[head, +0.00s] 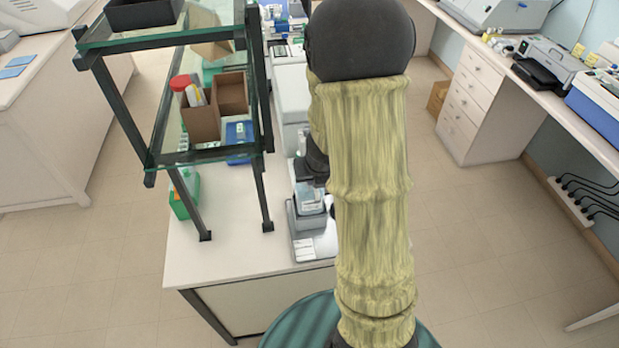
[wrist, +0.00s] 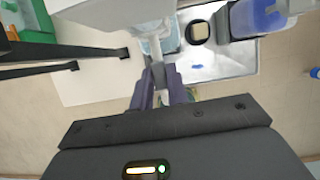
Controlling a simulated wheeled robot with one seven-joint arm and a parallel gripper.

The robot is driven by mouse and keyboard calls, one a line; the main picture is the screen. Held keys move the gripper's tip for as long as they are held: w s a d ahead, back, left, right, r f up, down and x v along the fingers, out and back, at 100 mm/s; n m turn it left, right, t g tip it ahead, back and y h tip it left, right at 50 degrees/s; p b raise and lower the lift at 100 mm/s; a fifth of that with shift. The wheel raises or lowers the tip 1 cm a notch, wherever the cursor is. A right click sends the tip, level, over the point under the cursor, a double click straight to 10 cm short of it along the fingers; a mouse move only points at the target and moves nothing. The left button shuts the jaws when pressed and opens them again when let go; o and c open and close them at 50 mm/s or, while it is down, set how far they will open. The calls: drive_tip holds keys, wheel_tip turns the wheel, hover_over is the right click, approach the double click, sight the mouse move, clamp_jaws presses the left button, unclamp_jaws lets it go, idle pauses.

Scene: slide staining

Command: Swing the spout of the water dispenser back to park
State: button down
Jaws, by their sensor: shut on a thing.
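The water dispenser shows in the wrist view as a white body (wrist: 110,10) at the top edge. The fingers cover the very tip of the spout. In the head view my sleeved arm hides most of the dispenser, the spout and the fingers.
Dark shelf legs (wrist: 60,50) stand on the left. The glass shelf (head: 170,140) rises left of my arm.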

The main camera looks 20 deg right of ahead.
idle(0.4)
drive_tip(key=c, duration=1.4)
unclamp_jaws()
drive_tip(key=shift+o, duration=0.2)
drive_tip(key=shift+r, duration=0.15)
